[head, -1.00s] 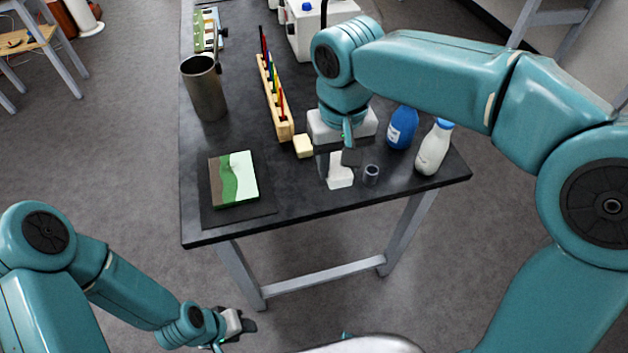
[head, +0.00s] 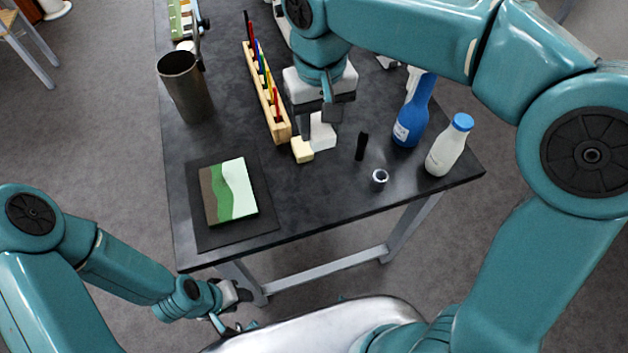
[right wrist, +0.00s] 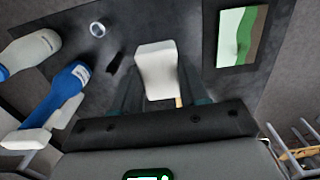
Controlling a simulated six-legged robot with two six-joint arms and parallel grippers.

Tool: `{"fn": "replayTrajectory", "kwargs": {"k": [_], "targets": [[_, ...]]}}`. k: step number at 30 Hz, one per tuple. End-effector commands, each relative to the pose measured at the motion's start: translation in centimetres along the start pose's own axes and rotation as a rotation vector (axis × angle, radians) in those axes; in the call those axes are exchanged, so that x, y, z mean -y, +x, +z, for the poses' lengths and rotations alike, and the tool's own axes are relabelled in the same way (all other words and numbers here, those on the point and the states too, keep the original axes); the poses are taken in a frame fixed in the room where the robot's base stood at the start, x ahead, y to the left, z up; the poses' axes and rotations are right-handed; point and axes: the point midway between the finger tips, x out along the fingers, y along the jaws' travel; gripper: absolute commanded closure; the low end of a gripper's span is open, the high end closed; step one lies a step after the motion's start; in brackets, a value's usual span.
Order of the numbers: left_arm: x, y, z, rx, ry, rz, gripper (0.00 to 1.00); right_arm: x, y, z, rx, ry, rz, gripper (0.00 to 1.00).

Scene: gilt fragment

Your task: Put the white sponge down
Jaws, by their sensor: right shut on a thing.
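The white sponge (head: 323,132) is a small pale block over the dark table (head: 330,205), just right of a cream-yellow block (head: 302,150). My right gripper (head: 319,117) is shut on it from above. In the right wrist view the sponge (right wrist: 156,70) sticks out between the two dark fingers (right wrist: 160,92). I cannot tell whether its underside touches the table or whether it touches the yellow block. My left gripper (head: 238,297) is low, in front of the table and empty-looking; its jaw opening is not clear.
A pen rack (head: 281,132), metal cup (head: 190,90) and picture tile (head: 238,188) on a black mat (head: 250,228) stand to the left. A black item (head: 361,146), grey ring (head: 380,177), blue bottle (head: 408,125) and white bottle (head: 447,152) stand to the right. The front middle is bare.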

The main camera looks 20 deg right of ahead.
Motion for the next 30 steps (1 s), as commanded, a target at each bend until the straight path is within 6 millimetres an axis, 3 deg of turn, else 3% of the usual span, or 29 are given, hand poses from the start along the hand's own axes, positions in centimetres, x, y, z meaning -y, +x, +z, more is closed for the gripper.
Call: {"fn": "replayTrajectory", "kwargs": {"k": [5, 18, 30], "targets": [[0.0, 0.1, 0.0, 0.001, 0.000, 0.000, 0.57, 0.0, 0.9, 0.4, 0.002, 0.000, 0.001, 0.85], [0.1, 0.3, 0.0, 0.000, 0.000, 0.000, 0.57, 0.0, 13.0, 0.9, 0.005, -0.001, 0.002, 0.85], [0.1, 0.3, 0.0, 0.000, 0.000, 0.000, 0.57, 0.0, 18.5, 0.6, 0.004, 0.001, 0.001, 0.85]]}}
